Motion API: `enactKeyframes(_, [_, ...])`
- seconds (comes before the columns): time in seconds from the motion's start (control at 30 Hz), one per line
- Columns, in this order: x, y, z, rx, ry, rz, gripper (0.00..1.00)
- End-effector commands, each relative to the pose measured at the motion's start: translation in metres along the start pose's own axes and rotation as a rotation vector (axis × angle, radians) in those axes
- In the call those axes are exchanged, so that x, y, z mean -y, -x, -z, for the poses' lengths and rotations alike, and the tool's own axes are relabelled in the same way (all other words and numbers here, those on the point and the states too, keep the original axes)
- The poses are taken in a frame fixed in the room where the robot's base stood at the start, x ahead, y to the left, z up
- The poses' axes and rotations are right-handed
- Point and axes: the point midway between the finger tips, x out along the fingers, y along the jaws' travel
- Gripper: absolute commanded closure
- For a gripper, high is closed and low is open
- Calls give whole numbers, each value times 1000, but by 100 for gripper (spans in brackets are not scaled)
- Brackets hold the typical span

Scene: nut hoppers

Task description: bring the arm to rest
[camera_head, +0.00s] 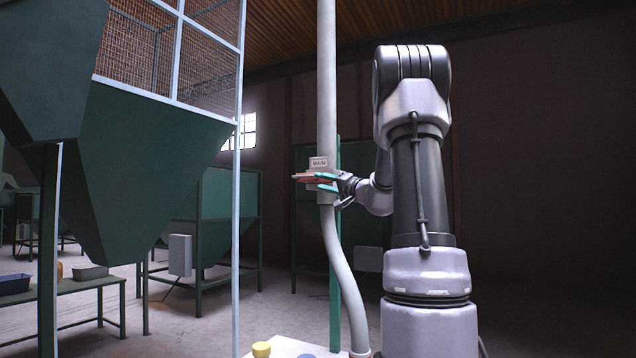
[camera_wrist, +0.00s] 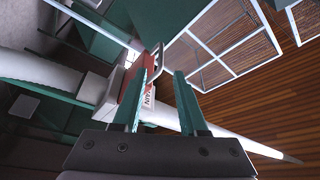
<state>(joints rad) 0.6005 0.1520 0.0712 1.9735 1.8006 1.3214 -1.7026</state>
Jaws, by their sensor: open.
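My gripper (camera_head: 326,182) is at the end of my arm, beside the white pipe at about the height of a sign reading MAIN. In the wrist view its two teal fingers (camera_wrist: 166,72) stand apart, with no object clearly held between them. A red flat part (camera_head: 308,178) sits on the pipe just under the sign, close to the fingertips. In the wrist view the red part (camera_wrist: 153,78) shows beside and behind the left finger, which hides some of it. I cannot tell whether the finger touches it.
Large green hoppers (camera_head: 150,160) stand at the left. A bench (camera_head: 75,288) holds bins at lower left. A pale surface with a yellow item (camera_head: 261,349) lies below. The right side looks clear.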

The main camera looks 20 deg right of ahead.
Motion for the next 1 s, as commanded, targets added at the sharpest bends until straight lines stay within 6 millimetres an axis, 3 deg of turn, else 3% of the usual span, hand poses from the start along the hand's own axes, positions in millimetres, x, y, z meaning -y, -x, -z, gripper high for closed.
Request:
enactKeyframes(0.4, [0, 0, 0, 1, 0, 0, 58])
enactKeyframes(0.53, [12, -1, -19, 53, -9, -4, 58])
enactKeyframes(0.67, [41, 4, -79, 224, -40, -40, 58])
enactKeyframes(0.77, [69, 24, -146, 412, -61, -112, 58])
enactKeyframes(0.87, [89, 61, -212, 591, -60, -227, 58])
enactKeyframes(1.0, [99, 136, -283, 779, -3, -442, 58])
